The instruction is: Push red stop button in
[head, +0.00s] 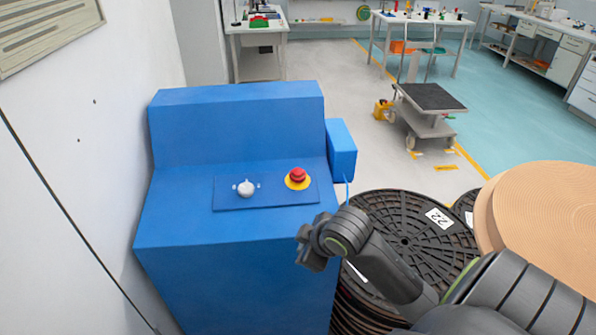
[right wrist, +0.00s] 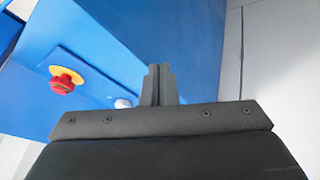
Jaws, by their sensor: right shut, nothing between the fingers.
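The red stop button (head: 297,175) sits on a yellow base on the blue panel plate (head: 225,203) of the blue console (head: 235,120). A white knob (head: 245,188) is on the same plate, left of the button. My right gripper (head: 306,247) is shut and empty, in front of the console's front edge, below the button in the head view and apart from it. In the right wrist view the closed fingers (right wrist: 159,85) point toward the blue console, with the red button (right wrist: 63,86) to their left and the white knob (right wrist: 122,103) nearer. My left gripper is not in view.
A blue side box (head: 341,150) is on the console's right side. Black reels (head: 400,225) and a large tan disc (head: 545,225) stand to the right. A cart (head: 430,100) is behind on the floor. A white wall (head: 75,120) is close on the left.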

